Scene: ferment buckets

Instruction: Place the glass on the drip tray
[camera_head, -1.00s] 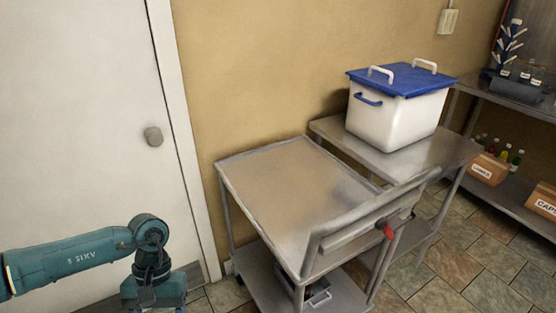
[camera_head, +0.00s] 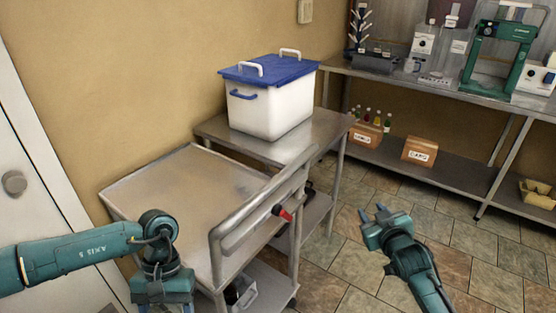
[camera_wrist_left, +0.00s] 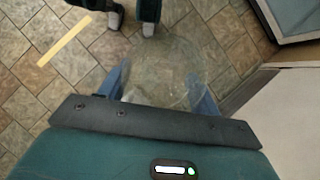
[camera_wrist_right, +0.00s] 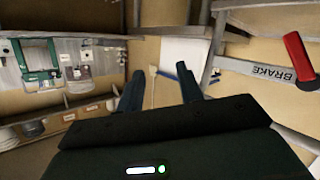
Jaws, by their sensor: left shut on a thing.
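A clear, round glass (camera_wrist_left: 165,70) sits between the fingers of my left gripper (camera_wrist_left: 160,90) in the left wrist view, and the gripper is shut on it. In the head view, my left gripper shows only in part at the bottom left, beside the steel cart, and the glass is out of view there. My right gripper (camera_head: 376,216) is open and empty over the tiled floor, right of the cart. Its fingers (camera_wrist_right: 160,90) stand apart in the right wrist view. I cannot make out a drip tray in any view.
A steel cart (camera_head: 165,190) with a red-gripped brake handle (camera_head: 282,212) stands front left. Behind it a steel table (camera_head: 215,127) bears a white bucket with a blue lid (camera_head: 270,100). A long shelf (camera_head: 450,90) with equipment runs along the back right. Tiled floor between is open.

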